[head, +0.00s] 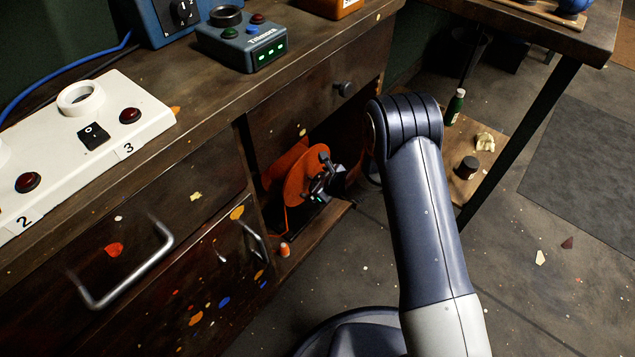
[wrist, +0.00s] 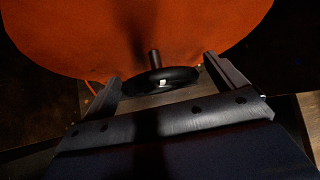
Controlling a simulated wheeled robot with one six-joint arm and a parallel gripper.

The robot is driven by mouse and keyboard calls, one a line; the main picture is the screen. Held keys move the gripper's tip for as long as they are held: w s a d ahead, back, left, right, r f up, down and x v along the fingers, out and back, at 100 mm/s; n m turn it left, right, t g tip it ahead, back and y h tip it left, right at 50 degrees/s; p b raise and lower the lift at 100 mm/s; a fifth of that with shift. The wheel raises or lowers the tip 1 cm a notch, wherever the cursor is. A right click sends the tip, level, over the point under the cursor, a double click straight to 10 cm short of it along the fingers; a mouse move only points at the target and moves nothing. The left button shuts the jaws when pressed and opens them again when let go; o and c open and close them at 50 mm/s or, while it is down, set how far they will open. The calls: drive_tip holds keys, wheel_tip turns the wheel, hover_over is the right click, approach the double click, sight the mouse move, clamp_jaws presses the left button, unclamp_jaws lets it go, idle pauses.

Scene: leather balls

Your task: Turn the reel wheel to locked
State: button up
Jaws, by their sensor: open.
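The orange reel (head: 304,172) sits in the open lower compartment of the wooden bench. Its orange disc (wrist: 140,35) fills the upper part of the wrist view. A black wheel (wrist: 162,80) with a white mark stands on a short shaft in front of the disc. My gripper (head: 328,182) is inside the compartment opening at the reel. In the wrist view my gripper (wrist: 162,82) is open, with one finger on each side of the wheel. Whether the fingers touch the wheel is not clear. In the head view my gripper partly hides the wheel.
A drawer with a black knob (head: 344,89) is above the compartment. A small orange-and-white item (head: 284,250) lies at the compartment's lower edge. A green bottle (head: 455,106) and a dark cylinder (head: 467,167) stand on a low board at right. Open floor lies farther right.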

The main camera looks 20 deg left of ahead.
drive_tip(key=c, duration=1)
drive_tip(key=shift+r+p, duration=0.15)
drive_tip(key=shift+p, duration=0.6)
